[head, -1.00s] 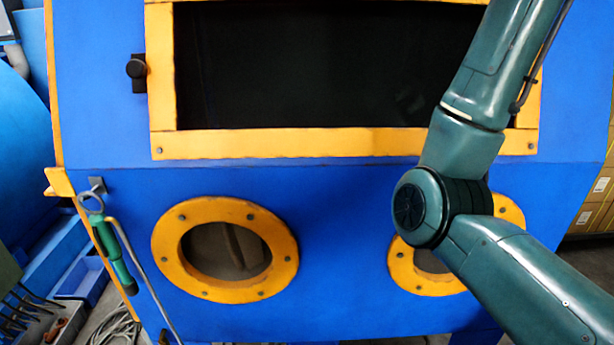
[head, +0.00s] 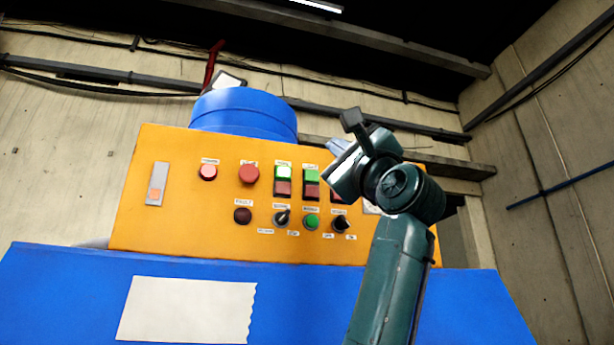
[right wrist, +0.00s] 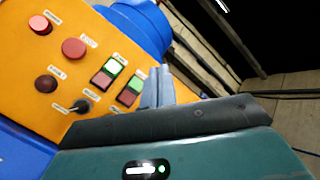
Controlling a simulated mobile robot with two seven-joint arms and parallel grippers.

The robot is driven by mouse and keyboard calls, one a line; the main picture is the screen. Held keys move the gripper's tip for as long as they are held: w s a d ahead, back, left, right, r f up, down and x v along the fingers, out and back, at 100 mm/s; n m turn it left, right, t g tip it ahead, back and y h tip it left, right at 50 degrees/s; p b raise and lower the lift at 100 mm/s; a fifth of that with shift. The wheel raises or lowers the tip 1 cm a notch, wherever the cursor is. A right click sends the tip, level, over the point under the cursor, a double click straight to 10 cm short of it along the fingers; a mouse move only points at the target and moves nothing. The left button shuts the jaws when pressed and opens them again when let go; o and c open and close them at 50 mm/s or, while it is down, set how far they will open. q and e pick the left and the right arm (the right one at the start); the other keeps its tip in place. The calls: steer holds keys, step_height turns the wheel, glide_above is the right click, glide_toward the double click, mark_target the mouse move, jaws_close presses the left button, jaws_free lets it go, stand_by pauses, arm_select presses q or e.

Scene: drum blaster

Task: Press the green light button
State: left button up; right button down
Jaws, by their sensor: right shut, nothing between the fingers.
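The orange control panel (head: 190,225) fills the middle of the head view. It has a brightly lit green button (head: 283,172) over a red one, and a second green button (head: 312,176) over red to its right. A round green button (head: 311,222) sits in the lower row. The labels are too small to tell which is the light button. My right gripper (head: 336,147) is shut and empty, in front of the panel's upper right, and hides part of a third button pair. In the right wrist view, its fingers (right wrist: 158,86) stand beside the second green button (right wrist: 136,84).
Red round buttons (head: 249,174) and dark knobs (head: 340,224) share the panel. A blue drum (head: 243,112) stands behind it. A blank white sheet (head: 187,310) is on the blue cabinet front (head: 60,300). Concrete walls and pipes lie beyond.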

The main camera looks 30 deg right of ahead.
mark_target(312, 176)
arm_select(q)
steer(key=shift+s+a+r+p, duration=0.1)
steer(key=shift+a+r+p, duration=0.2)
steer(key=shift+p, duration=0.95)
arm_select(e)
steer(key=w+d, duration=0.2)
steer(key=w, duration=0.6)
steer(key=shift+w, duration=0.35)
steer(key=shift+w, duration=0.1)
stand_by(0.6)
steer(key=shift+w+d, duration=0.1)
steer(key=shift+w, duration=0.2)
